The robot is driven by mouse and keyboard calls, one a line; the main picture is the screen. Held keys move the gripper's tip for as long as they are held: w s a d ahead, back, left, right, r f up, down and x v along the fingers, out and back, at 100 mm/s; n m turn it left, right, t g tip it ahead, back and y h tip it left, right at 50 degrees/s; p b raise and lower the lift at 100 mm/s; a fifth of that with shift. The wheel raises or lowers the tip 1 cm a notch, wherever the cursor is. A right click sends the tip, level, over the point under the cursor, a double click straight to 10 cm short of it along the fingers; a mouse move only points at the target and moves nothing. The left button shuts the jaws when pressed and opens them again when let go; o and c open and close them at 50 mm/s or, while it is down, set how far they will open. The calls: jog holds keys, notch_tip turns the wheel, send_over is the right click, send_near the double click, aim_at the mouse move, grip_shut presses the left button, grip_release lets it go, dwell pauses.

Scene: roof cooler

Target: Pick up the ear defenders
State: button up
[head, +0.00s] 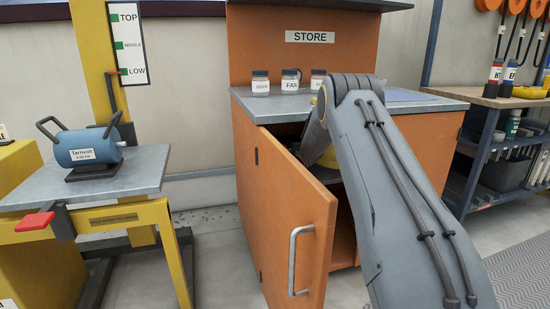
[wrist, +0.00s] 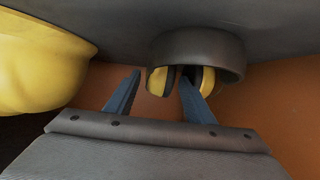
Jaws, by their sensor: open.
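The ear defenders (wrist: 205,45) show in the wrist view, with a thick dark grey headband and yellow cups with dark pads. They are inside the open orange cabinet (head: 272,185). My gripper (wrist: 160,78) is open, with its two blue fingers pointing at them. The left finger is left of the left cup, and the right finger overlaps the gap and part of the right cup. The left cup appears between the fingertips; I cannot tell whether anything touches. In the head view my arm hides the gripper and the ear defenders.
A rounded yellow object (wrist: 40,65), perhaps a helmet, sits close at the left in the wrist view. The cabinet door (head: 290,220) stands open with its handle outward. Several jars (head: 290,81) stand on the countertop. A blue motor (head: 88,147) rests on the left lift table.

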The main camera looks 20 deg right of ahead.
jog(key=shift+b+x, duration=0.45)
jog(key=shift+x, duration=1.3)
jog(key=shift+c, duration=0.3)
jog(key=c, duration=0.9)
jog(key=shift+r, duration=0.15)
